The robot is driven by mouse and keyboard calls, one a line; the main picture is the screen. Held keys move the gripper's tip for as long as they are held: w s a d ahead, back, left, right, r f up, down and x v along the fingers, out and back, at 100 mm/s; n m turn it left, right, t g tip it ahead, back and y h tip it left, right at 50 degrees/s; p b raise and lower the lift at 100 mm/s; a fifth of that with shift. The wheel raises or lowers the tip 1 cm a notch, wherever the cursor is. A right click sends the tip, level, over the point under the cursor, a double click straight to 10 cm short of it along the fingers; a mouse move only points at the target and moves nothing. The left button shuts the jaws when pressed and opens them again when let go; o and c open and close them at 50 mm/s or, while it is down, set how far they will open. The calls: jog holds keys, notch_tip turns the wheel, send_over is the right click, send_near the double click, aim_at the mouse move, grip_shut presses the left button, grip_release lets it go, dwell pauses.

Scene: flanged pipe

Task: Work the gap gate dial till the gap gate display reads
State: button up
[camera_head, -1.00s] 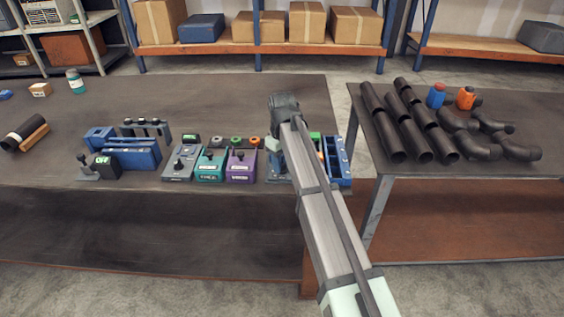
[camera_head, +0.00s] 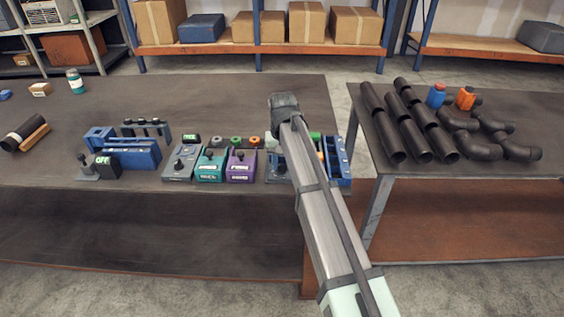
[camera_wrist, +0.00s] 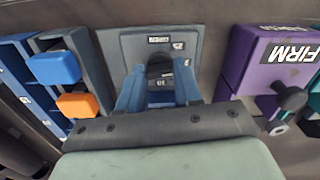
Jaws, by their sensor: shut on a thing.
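In the wrist view, my gripper (camera_wrist: 160,75) has its two blue fingers closed on a dark round knob (camera_wrist: 160,63). The knob sits on a grey box (camera_wrist: 128,43), which looks like the gap gate dial's unit, though its name cannot be read. A small white label or display (camera_wrist: 158,40) lies just beyond the knob, too small to read. Small white marks show around the knob. In the head view, my arm hides the fingers and knob; only part of the grey box (camera_head: 278,174) shows beside it.
A purple box (camera_wrist: 262,62) marked FIRM, with a black knob (camera_wrist: 291,98), stands close on the right in the wrist view. Blue (camera_wrist: 55,67) and orange (camera_wrist: 77,105) blocks stand close on the left. Black pipes (camera_head: 382,128) lie on the right table. The bench front is clear.

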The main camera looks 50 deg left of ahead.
aim_at(282, 165)
jog(key=shift+m, duration=0.6)
jog(key=o, duration=1)
jog(key=shift+o, duration=0.2)
jog(key=shift+r, duration=0.15)
notch_tip(282, 165, up, 14)
jog(key=shift+f, duration=0.2)
